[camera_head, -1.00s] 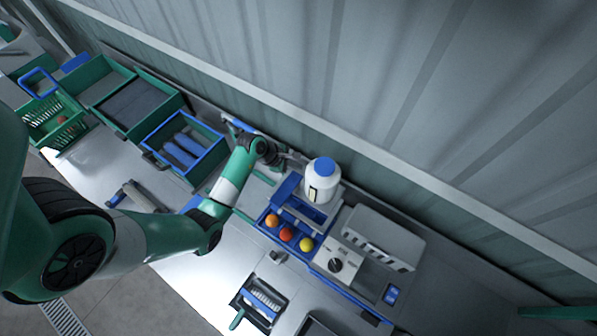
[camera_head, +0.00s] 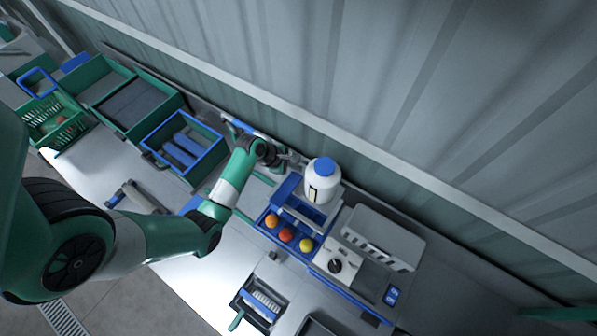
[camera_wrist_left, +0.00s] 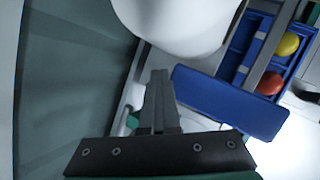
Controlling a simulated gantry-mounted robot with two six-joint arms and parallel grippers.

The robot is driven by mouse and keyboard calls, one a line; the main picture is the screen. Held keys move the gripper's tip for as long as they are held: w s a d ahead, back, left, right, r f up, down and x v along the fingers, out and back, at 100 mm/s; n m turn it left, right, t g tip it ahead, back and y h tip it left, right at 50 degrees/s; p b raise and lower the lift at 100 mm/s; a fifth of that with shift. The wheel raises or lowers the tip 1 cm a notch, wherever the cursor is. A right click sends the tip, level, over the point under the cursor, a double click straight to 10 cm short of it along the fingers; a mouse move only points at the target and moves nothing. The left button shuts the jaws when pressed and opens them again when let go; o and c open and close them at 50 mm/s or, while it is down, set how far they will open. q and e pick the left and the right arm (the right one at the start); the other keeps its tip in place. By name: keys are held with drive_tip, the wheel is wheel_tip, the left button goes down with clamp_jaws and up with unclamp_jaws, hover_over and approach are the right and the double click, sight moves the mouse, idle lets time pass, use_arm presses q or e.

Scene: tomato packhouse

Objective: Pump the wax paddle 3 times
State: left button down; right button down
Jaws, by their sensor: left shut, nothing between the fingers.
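A flat blue paddle (camera_head: 287,188) juts out to the left of the white bottle (camera_head: 321,182) with the blue cap. In the left wrist view the blue paddle (camera_wrist_left: 230,103) lies to the right of my fingers, and the white bottle's rounded body (camera_wrist_left: 180,22) is just beyond the fingertips. My left gripper (camera_head: 297,159) is shut and empty, behind the paddle and beside the bottle on the wall side. Its closed fingers (camera_wrist_left: 158,78) show in the wrist view, apart from the paddle in the picture; whether they touch the bottle is unclear. My right gripper is out of view.
A panel with a black knob (camera_head: 335,265) and a grey slotted box (camera_head: 383,238) stand to the right. The corrugated wall (camera_head: 420,100) is close behind.

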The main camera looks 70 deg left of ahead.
use_arm(q)
drive_tip(key=shift+s+d+f+b, duration=0.1)
drive_tip(key=shift+s+f+b, duration=0.1)
drive_tip(key=shift+f, duration=0.3)
drive_tip(key=shift+s+d+f+b, duration=0.1)
drive_tip(key=shift+f+b, duration=0.05)
drive_tip(key=shift+f, duration=0.35)
idle(0.7)
drive_tip(key=shift+r+p, duration=0.45)
drive_tip(key=shift+p, duration=0.05)
drive_tip(key=shift+s+d+r+p, duration=0.1)
drive_tip(key=shift+r+p, duration=0.8)
drive_tip(key=shift+p, duration=0.2)
drive_tip(key=r+p, duration=0.2)
drive_tip(key=shift+w+r, duration=0.2)
drive_tip(key=shift+r, duration=0.15)
drive_tip(key=shift+w+a+r+p, duration=0.2)
drive_tip(key=shift+r+p, duration=0.25)
drive_tip(key=shift+r, duration=0.15)
drive_tip(key=shift+w+a+r+p, duration=0.15)
drive_tip(key=shift+w+r+p, duration=0.05)
drive_tip(key=shift+r+p, duration=0.3)
